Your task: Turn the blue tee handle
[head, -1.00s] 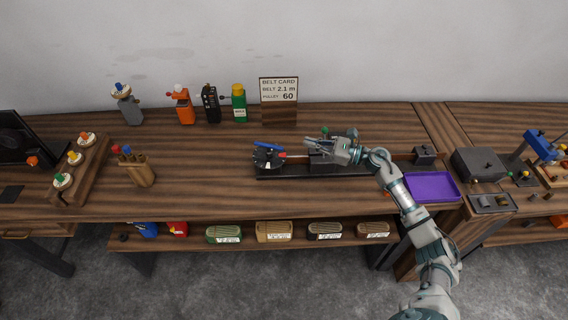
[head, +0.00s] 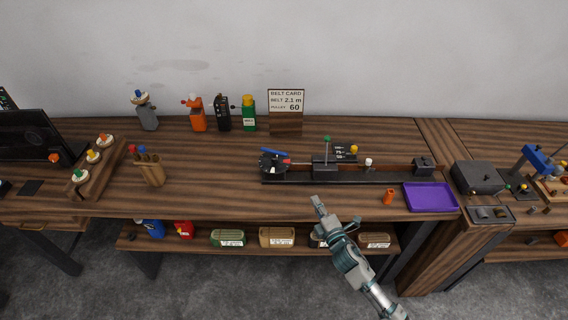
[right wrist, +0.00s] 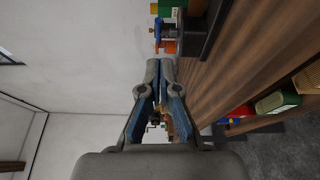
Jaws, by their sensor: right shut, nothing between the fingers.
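The blue tee handle (head: 273,153) sits on top of the round dark pulley end (head: 272,164) at the left of the black belt rig (head: 330,179). A small red tip shows just right of it. My right gripper (head: 316,200) is shut and empty, in front of the rig and to the right of the handle, apart from both. My left gripper is not in view.
A green-topped post (head: 326,146) stands mid-rig, with a white knob (head: 368,163) to its right. An orange piece (head: 389,197) and a purple tray (head: 431,197) lie at the front right. A belt card (head: 286,100) stands behind.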

